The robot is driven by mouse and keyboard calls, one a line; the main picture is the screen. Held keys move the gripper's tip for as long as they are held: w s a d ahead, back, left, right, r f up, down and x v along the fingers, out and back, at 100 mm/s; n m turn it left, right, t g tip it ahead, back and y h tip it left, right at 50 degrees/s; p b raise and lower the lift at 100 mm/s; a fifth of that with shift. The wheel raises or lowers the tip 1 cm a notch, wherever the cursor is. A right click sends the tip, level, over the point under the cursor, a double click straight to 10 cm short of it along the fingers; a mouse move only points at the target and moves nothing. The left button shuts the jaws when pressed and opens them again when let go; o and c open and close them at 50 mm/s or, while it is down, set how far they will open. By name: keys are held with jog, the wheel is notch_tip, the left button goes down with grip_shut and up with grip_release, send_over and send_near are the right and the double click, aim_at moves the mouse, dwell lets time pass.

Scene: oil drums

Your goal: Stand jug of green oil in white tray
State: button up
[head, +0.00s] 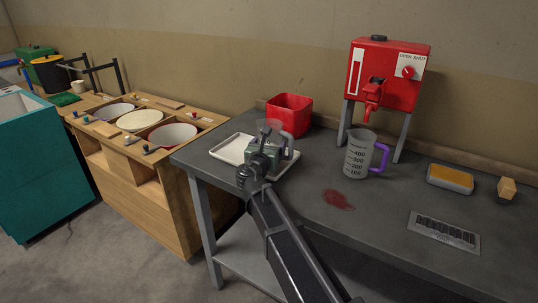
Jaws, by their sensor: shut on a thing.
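The white tray (228,150) lies on the left end of the grey bench. My gripper (268,148) is over the tray and shut on a clear jug (271,126), which is mostly hidden behind the gripper. The jug's rim shows above the gripper, and a pale part of it shows at the right. The jug looks roughly upright. I cannot tell whether its base touches the tray, and the oil in it does not show clearly.
A second clear jug with a purple handle (381,158) stands in front of the red dispenser (384,72). A red bin (289,115) is behind the tray. A red spill (337,200), a yellow sponge dish (450,180) and a metal grate (444,233) are on the bench.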

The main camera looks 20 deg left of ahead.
jog(key=shift+f, duration=0.1)
jog(key=o, duration=0.9)
jog(key=shift+c, duration=0.2)
jog(key=shift+r, duration=0.35)
jog(key=s, duration=1.2)
jog(key=shift+d+f, duration=0.1)
jog(key=shift+d, duration=0.05)
